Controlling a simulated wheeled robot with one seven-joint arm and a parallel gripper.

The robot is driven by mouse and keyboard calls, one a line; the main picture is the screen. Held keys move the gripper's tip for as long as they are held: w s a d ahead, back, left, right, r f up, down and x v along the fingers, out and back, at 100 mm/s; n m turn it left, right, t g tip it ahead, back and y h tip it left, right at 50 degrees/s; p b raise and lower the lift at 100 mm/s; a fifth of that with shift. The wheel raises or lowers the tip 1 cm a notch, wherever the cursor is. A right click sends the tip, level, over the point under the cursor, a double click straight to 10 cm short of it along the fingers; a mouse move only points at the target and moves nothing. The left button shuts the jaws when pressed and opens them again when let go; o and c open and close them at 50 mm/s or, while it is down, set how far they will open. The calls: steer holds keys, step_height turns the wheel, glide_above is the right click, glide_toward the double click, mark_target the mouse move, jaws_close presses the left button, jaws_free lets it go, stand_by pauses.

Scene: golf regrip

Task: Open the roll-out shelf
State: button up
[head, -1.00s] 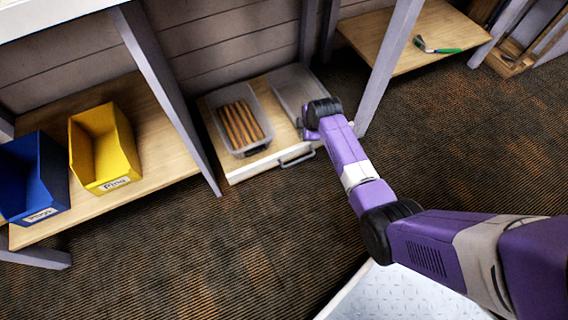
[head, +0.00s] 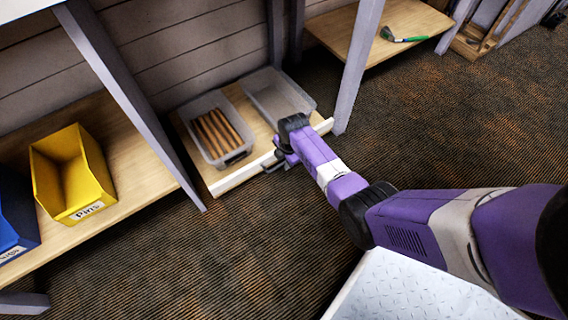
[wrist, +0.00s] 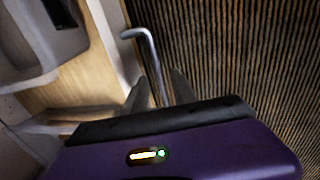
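The roll-out shelf (head: 193,165) is a low wooden board with a white front and a grey bar handle. It sits between two grey posts, and its front is near the line of the posts. The handle (head: 272,168) is partly hidden by my arm in the head view. In the wrist view the handle (wrist: 143,50) runs down between my two fingertips. My gripper (wrist: 160,88) appears open around the bar, with a narrow gap; contact cannot be made out.
A clear bin of brown sticks (head: 218,132) and an empty clear bin (head: 278,95) stand on the shelf. Grey posts (head: 358,70) flank it. A yellow bin (head: 70,175) and a blue bin (head: 15,225) are at left. The carpet in front is clear.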

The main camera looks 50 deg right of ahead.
steer(key=shift+f, duration=0.35)
steer(key=shift+c, duration=0.2)
jaws_close()
stand_by(1.1)
